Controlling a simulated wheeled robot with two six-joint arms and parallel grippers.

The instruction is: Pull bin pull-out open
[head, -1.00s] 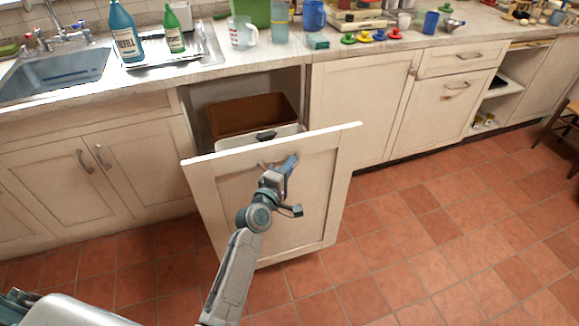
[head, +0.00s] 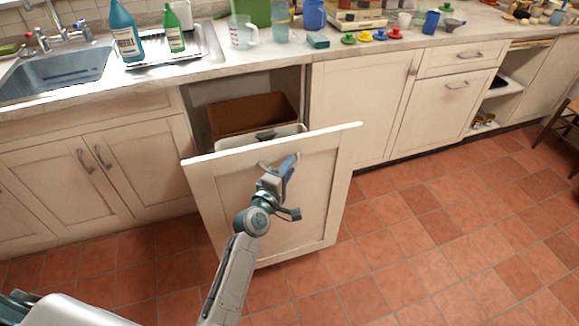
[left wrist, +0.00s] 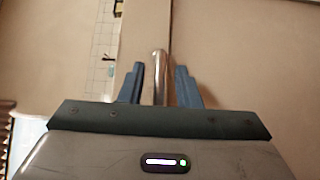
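The bin pull-out (head: 307,205) stands well out from the cabinet, its cream panel front upright. Behind the front, a brown bin (head: 236,117) and a pale bin rim show inside the opening. My left gripper (head: 277,170) is at the upper middle of the front, by the metal handle. In the left wrist view, the blue fingers of the left gripper (left wrist: 160,82) are apart. The handle (left wrist: 159,66) stands between them, with a gap visible on each side.
The counter (head: 270,58) above carries a green bottle (head: 174,32), cups and a jug. A sink (head: 55,75) is at the left. Closed cabinet doors flank the opening. The tiled floor (head: 440,230) to the right is clear; a chair stands at the far right.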

